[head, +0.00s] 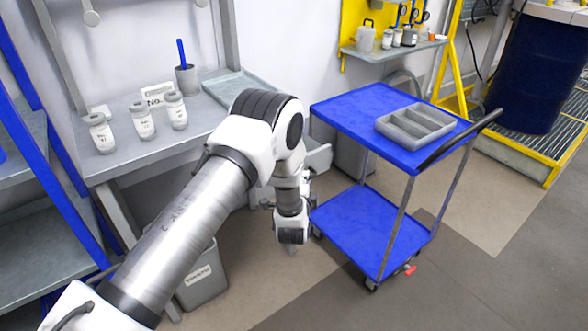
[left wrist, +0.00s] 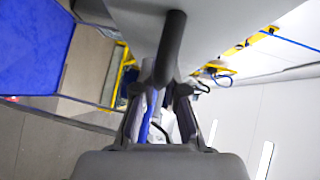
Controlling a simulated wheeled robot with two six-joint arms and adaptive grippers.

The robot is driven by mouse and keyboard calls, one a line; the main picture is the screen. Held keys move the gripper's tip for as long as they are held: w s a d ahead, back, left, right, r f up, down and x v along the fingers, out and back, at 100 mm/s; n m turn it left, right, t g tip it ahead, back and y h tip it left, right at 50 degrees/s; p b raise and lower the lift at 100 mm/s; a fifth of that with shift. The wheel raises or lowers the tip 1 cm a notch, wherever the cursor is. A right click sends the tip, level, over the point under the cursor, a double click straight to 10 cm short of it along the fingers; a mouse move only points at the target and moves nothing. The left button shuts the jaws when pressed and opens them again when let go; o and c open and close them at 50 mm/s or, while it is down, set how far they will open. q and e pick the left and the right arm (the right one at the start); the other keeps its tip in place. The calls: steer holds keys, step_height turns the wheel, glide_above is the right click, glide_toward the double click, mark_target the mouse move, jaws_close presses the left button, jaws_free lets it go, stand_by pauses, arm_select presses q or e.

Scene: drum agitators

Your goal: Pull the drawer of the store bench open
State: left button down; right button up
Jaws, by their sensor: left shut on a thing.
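The store bench (head: 205,118) stands along the wall at the left in the head view. A grey box-like part (head: 319,160), apparently the drawer, shows at its right end beside my arm; my arm hides most of it, so I cannot tell how far it is open. In the left wrist view a dark bar handle (left wrist: 171,45) stands out from a pale grey front (left wrist: 218,22). My left gripper (left wrist: 160,95) is shut on this handle, with a finger on each side. In the head view the fingers are largely hidden by my own wrist. My right gripper is not in view.
A blue trolley (head: 340,108) with a grey divided tray (head: 383,126) stands close to the right of my arm. Several labelled jars (head: 141,120) stand on the bench. A grey bin (head: 203,278) is on the floor below. Floor in front is clear.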

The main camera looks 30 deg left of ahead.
arm_select(q)
steer(key=shift+s+d+f, duration=0.1)
steer(key=shift+s+d, duration=0.15)
steer(key=shift+d, duration=0.3)
steer(key=shift+s+d, duration=0.25)
steer(key=shift+d, duration=0.25)
steer(key=c, duration=1.2)
jaws_free()
steer(key=shift+a, duration=0.1)
steer(key=v, duration=1.2)
